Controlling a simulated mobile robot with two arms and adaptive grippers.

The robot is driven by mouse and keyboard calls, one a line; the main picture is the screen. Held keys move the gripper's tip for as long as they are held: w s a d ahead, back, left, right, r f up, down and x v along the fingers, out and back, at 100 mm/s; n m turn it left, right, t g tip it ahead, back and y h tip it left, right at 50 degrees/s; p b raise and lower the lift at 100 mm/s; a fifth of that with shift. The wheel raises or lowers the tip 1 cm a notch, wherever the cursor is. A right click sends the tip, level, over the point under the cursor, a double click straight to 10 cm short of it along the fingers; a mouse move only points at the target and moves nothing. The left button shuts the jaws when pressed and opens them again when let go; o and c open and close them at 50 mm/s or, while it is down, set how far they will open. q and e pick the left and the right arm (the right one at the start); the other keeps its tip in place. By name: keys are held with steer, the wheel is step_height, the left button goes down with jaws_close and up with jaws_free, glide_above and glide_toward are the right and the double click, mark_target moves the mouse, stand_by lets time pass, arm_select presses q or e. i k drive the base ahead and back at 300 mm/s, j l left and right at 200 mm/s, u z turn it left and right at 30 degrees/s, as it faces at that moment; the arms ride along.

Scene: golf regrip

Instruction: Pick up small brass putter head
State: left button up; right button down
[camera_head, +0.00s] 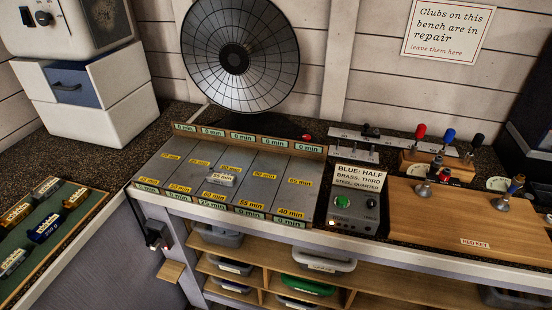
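Several small putter heads lie on a green-topped board at the left edge. One brass head (75,198) lies near the board's right side and looks the smaller of the two brass ones. A larger-looking brass head (16,214) lies at the far left. A blue head (45,229) lies between and in front of them. A grey head (47,186) lies at the back and another grey one (12,262) at the front. Their labels are too small to read surely. Neither of my grippers is in view.
A grey panel (176,172) with minute labels fills the mid bench, a small grey block (222,180) on it. A control box (352,208) with a sign stands right of it. A wooden board (470,222) lies farther right. A black dish (240,55) stands behind.

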mark_target(76, 199)
steer(key=u, duration=1.8)
